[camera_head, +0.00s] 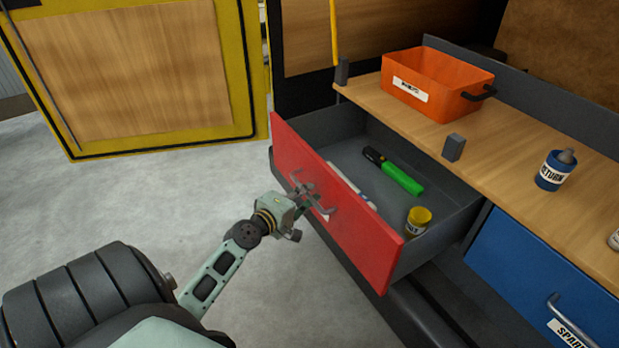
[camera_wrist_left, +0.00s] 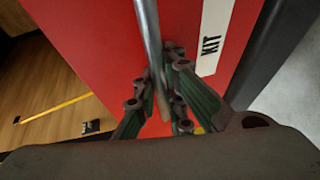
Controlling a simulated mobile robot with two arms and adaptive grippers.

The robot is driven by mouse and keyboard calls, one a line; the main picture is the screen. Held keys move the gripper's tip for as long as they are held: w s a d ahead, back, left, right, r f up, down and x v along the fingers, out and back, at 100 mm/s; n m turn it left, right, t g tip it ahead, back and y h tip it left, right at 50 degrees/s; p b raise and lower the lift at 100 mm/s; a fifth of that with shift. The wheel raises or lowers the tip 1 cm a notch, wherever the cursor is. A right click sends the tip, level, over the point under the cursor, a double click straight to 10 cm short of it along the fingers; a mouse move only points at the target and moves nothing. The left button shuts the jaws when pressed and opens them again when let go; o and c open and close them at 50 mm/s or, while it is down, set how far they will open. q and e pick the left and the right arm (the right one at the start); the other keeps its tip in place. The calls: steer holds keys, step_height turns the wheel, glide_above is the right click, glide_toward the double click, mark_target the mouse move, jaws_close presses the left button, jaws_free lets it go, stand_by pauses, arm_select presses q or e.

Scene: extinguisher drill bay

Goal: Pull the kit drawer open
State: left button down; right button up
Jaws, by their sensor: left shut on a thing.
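The kit drawer (camera_head: 345,218) has a red front and stands well out from the bench, its inside showing. Its front also fills much of the left wrist view (camera_wrist_left: 90,45), with a white label (camera_wrist_left: 212,36) reading KIT. My left gripper (camera_head: 306,194) is at the drawer front, shut on the metal bar handle (camera_wrist_left: 148,40). In the left wrist view the fingers (camera_wrist_left: 163,95) sit on both sides of the bar. Inside the drawer lie a green and black tool (camera_head: 398,176), a pale stick-like item (camera_head: 350,186) and a yellow-lidded container (camera_head: 418,221). My right gripper is not in view.
An orange bin (camera_head: 430,85) and a blue RETURN container (camera_head: 555,170) stand on the wooden bench top (camera_head: 505,150). A closed blue drawer (camera_head: 540,275) is at the right. A yellow-framed panel (camera_head: 130,70) stands at the back left. Grey floor (camera_head: 190,195) is open left of the drawer.

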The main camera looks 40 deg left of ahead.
arm_select(q)
steer(key=shift+s, duration=0.15)
steer(key=c, duration=1.8)
jaws_free()
steer(key=s, duration=0.4)
steer(key=s+r, duration=0.1)
steer(key=s, duration=0.2)
steer(key=s+d+r, duration=0.1)
steer(key=s, duration=0.3)
steer(key=shift+s+r, duration=0.1)
steer(key=shift+s, duration=0.25)
